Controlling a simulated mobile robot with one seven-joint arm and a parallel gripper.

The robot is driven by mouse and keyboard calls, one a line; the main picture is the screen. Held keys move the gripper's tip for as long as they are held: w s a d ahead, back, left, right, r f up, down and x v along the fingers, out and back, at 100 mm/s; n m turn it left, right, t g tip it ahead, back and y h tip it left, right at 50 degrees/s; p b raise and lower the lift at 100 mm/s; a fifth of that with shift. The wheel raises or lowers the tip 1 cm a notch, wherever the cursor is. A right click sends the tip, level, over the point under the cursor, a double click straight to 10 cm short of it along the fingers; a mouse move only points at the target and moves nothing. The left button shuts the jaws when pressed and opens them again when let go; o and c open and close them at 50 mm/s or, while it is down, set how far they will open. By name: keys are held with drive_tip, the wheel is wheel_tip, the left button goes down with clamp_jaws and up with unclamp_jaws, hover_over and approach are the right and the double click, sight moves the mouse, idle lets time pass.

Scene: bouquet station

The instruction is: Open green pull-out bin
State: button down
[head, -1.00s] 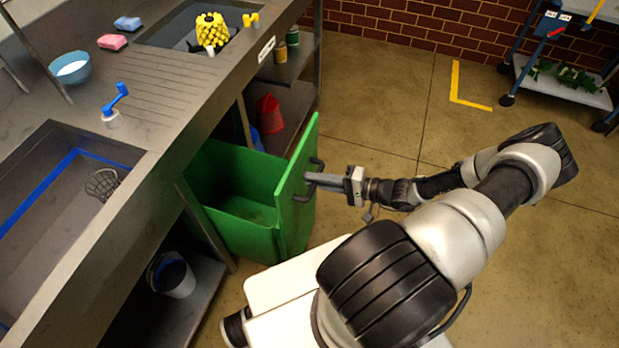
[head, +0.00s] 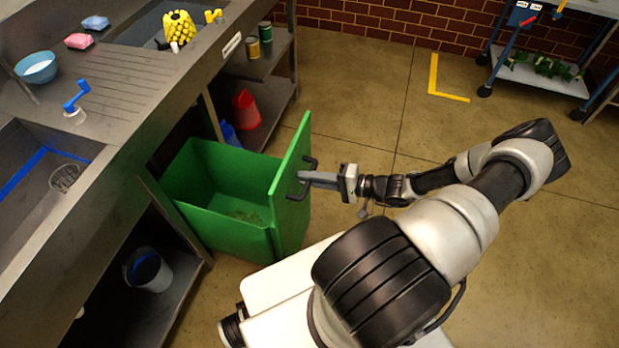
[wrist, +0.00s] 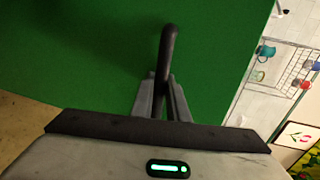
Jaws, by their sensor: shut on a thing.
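The green pull-out bin (head: 190,200) stands well out from under the steel counter, and its inside shows. Some green-brown bits lie on its floor. Its tall front panel (head: 291,190) carries a black bar handle (head: 297,190). My gripper (head: 306,179) is shut on the handle from the right side. In the wrist view, the fingers of my gripper (wrist: 160,100) close around the black handle (wrist: 166,55) against the green panel (wrist: 90,50). The bin's rear end is partly hidden under the counter.
The counter (head: 135,85) runs along the left, with sinks, a blue bowl (head: 36,67) and sponges. A grey bucket (head: 148,270) and a red container (head: 246,110) are on its lower shelves. The floor (head: 360,100) behind and right of my arm is clear. A cart (head: 540,70) stands far right.

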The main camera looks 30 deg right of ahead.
drive_tip(key=c, duration=2)
unclamp_jaws()
drive_tip(key=shift+s+d, duration=0.1)
drive_tip(key=v, duration=1.7)
drive_tip(key=shift+p, duration=0.3)
drive_tip(key=shift+s, duration=0.1)
